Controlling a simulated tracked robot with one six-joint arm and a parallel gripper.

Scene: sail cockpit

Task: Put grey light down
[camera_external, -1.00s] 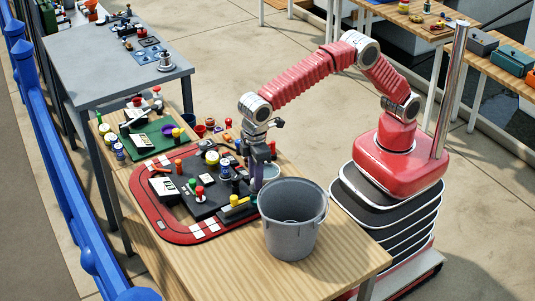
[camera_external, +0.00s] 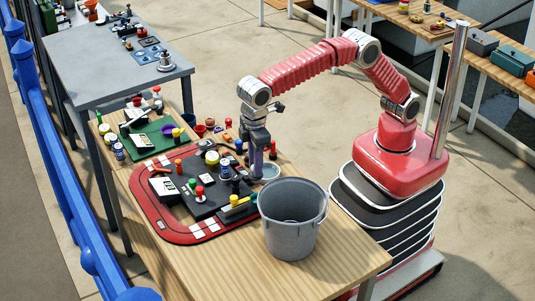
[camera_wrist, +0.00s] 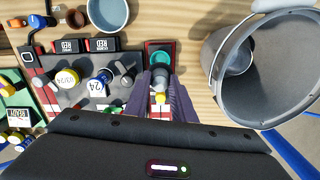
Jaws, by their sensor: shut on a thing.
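My gripper (camera_external: 257,173) points down over the right edge of the game board, just behind and left of the grey bucket. In the wrist view, the purple fingers of my gripper (camera_wrist: 163,88) are closed around a small grey piece, the grey light (camera_wrist: 160,76). A yellow part shows between the fingers just below it. A teal disc on a dark block (camera_wrist: 160,56) shows just beyond the fingertips. In the outside view the held light is too small and hidden to make out clearly.
The grey bucket (camera_external: 293,222) stands close to the right, also large in the wrist view (camera_wrist: 290,80). The dark console (camera_external: 205,205) with several knobs lies on the red-edged board (camera_external: 150,215). The table's front is clear.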

